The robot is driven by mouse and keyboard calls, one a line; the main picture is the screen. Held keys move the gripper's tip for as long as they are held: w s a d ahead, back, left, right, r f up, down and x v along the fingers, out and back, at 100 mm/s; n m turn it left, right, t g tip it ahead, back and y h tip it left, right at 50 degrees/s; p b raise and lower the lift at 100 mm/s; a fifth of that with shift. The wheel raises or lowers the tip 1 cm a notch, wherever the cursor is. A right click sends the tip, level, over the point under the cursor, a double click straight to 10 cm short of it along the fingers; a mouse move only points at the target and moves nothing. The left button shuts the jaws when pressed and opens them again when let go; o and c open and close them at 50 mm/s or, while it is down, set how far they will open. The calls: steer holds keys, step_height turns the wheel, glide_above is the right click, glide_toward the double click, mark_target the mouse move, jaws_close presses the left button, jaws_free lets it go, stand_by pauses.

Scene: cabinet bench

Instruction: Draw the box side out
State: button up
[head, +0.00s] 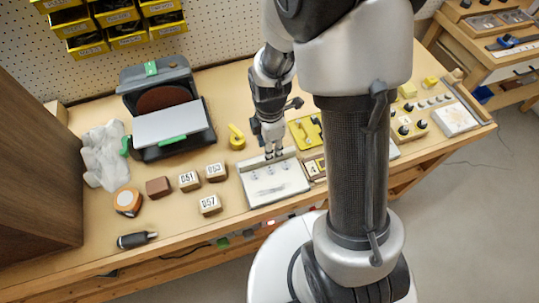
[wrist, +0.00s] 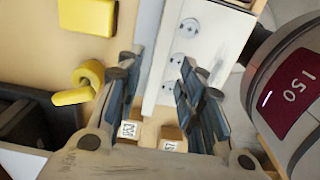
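A white board or shallow tray (head: 268,194) lies on the bench in the middle, with a raised strip along its back edge and small fittings on top. Its white panel with round fittings (wrist: 205,35) shows in the wrist view. My gripper (head: 273,155) points down at its back edge in the head view. In the wrist view my gripper (wrist: 160,70) is open, its fingers apart on either side of the white strip. I cannot tell whether they touch it.
Wooden blocks with numbers (head: 210,204), a brown block (head: 158,187), a round orange-sided thing (head: 127,202) and a dark cylinder (head: 136,240) lie at the front left. A yellow piece (head: 236,138) stands behind the tray. Yellow bins (head: 115,15) hang on the pegboard.

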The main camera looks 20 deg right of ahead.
steer(key=shift+f+b, duration=0.6)
steer(key=shift+f, duration=1.55)
jaws_close()
